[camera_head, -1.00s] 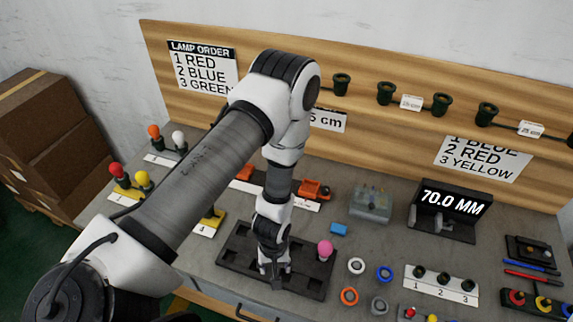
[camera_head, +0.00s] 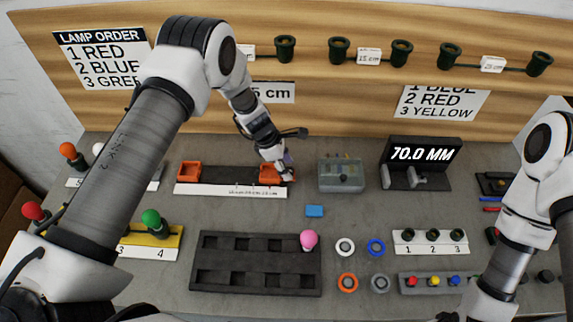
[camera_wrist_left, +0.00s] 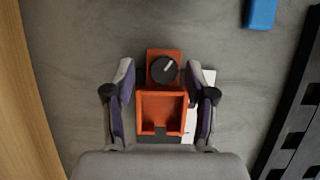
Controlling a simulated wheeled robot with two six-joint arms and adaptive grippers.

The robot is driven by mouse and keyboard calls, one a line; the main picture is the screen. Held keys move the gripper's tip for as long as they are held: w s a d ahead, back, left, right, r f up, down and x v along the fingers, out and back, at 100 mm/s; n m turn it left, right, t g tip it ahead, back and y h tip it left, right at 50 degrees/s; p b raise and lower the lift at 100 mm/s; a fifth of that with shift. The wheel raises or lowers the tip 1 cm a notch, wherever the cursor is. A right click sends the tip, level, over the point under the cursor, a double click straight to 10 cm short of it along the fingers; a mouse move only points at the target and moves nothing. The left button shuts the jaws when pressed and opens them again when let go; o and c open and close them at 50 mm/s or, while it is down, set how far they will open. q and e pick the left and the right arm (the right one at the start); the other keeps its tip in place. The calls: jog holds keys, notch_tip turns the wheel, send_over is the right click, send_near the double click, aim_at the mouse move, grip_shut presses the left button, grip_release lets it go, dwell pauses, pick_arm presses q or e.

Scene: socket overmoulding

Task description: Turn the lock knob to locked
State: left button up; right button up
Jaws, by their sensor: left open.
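The lock knob (camera_wrist_left: 163,68) is a round black dial with a white mark, on an orange block (camera_wrist_left: 165,104) in the left wrist view. Its mark points up and to the right. In the head view the same orange block (camera_head: 269,174) is at the right end of a dark rail, and my gripper hides the knob. My left gripper (camera_wrist_left: 160,103) is open and empty, its fingers on either side of the orange block; whether they touch it cannot be told. In the head view it comes down over the block from above.
Another orange block (camera_head: 188,171) is at the rail's left end, with a white strip (camera_head: 230,190) in front. A grey box (camera_head: 341,175) stands right of my gripper, and a blue block (camera_head: 314,211) lies nearby. The dark tray (camera_head: 255,265) with a pink bulb (camera_head: 309,239) is in front.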

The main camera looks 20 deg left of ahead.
pick_arm(q)
jog(key=shift+w+f, duration=0.1)
jog(key=shift+f, duration=0.2)
jog(key=shift+s+d+r, duration=0.2)
jog(key=shift+s+d, duration=0.15)
jog(key=c, duration=0.3)
jog(key=shift+f, duration=0.1)
grip_shut()
jog(key=m+b, duration=0.1)
jog(key=m+g+b, duration=0.1)
jog(key=m+b, duration=0.1)
jog(key=shift+f+m, duration=0.3)
jog(key=shift+f, duration=0.05)
jog(key=shift+r+m+g+b, duration=0.2)
jog(key=shift+m+g+b, duration=0.2)
jog(key=shift+m, duration=0.1)
jog(key=shift+r, duration=0.15)
jog(key=shift+o, duration=1.1)
grip_release()
jog(key=shift+o, duration=0.4)
jog(key=shift+w, duration=0.2)
pick_arm(e)
notch_tip(320, 180, down, 3)
jog(key=shift+s+d+f, duration=0.1)
jog(key=shift+s+f, duration=0.05)
